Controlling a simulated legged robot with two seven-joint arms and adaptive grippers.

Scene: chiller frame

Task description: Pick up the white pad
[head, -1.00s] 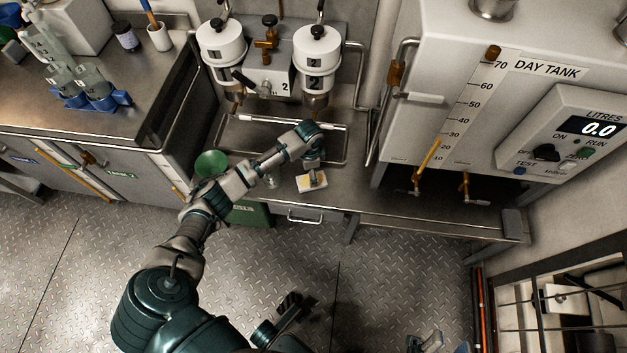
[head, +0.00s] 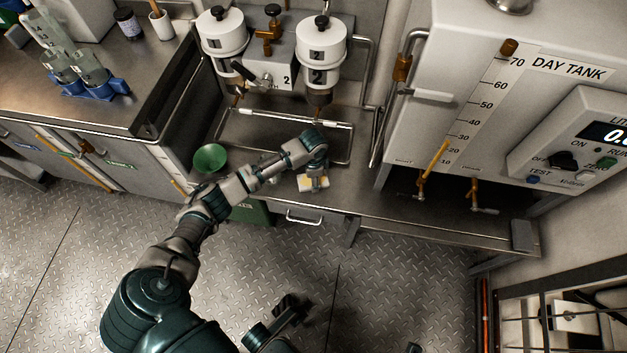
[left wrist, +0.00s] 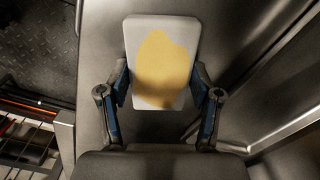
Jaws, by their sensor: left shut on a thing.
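The white pad (head: 313,184) with a yellow stain is at the front edge area of the steel counter, below the sink tray. In the left wrist view the pad (left wrist: 144,28) lies between the two blue-lined fingers, one against each long side. My left gripper (left wrist: 160,85) is shut on the pad. In the head view my left gripper (head: 315,173) is over the pad and partly hides it. I cannot tell whether the pad is off the counter.
A green funnel (head: 210,158) stands left of my left forearm. Two white canisters (head: 320,50) and a sink tray (head: 240,130) are behind the gripper. The day tank (head: 450,90) stands to the right. The counter right of the pad (head: 385,207) is clear.

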